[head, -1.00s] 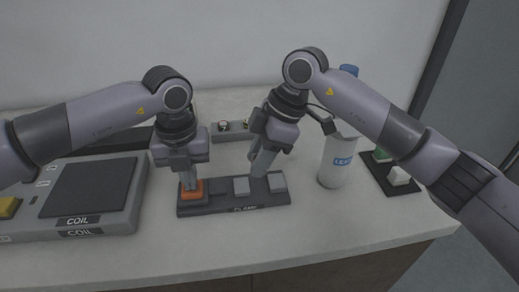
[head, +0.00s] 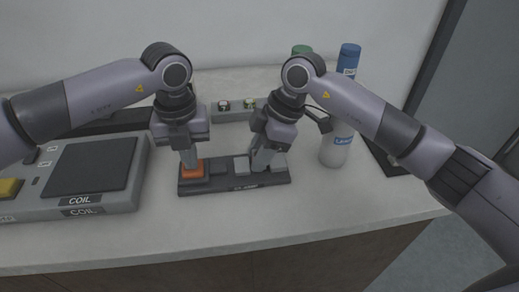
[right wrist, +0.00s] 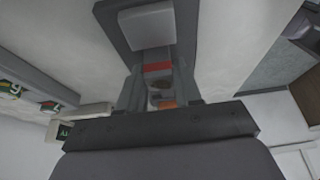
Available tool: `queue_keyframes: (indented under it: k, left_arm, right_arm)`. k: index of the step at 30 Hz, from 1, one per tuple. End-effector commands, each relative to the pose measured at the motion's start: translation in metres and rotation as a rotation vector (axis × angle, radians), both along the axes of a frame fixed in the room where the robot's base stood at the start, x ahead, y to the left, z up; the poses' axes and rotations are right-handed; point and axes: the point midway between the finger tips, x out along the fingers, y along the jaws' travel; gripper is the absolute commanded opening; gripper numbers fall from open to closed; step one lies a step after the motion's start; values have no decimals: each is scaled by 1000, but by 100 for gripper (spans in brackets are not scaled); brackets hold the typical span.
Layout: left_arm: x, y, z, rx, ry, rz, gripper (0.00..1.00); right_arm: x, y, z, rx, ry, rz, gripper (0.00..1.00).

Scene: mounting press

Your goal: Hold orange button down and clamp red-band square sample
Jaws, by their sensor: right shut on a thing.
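The orange button (head: 193,174) sits at the left end of the dark clamp base (head: 235,188) in the head view. My left gripper (head: 189,166) points down with its fingers together, and its tips touch the button's top. My right gripper (head: 259,169) is low over the base, between two grey blocks. In the right wrist view its fingers are shut on the red-band square sample (right wrist: 158,69), with the red band showing between them. The sample's lower part is hidden, and in the head view the fingers cover it.
A grey jaw block (head: 241,164) is left of my right gripper and another (head: 278,160) is right of it. The COIL unit (head: 122,190) is at the left. The counter's front strip is clear.

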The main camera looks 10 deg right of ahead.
Motion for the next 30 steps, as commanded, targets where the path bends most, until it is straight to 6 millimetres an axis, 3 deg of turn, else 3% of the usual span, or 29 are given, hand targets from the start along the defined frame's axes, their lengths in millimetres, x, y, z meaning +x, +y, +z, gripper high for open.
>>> queue_keyframes:
  k: [3,4,6,7,17,30]
  left_arm:
    - [-1,0,-2,2,5,-1,0]
    - [-1,0,-2,2,5,-1,0]
    - [-1,0,-2,2,5,-1,0]
    - [-1,0,-2,2,5,-1,0]
    - [-1,0,-2,2,5,-1,0]
    - [-1,0,-2,2,5,-1,0]
  right_arm:
    - [0,0,0,1,-1,0,0]
    - [0,0,0,1,-1,0,37]
    - [0,0,1,1,-1,0,60]
    - [0,0,1,1,-1,0,64]
    - [0,0,3,-1,-1,0,64]
    - [0,0,79,1,-5,1,64]
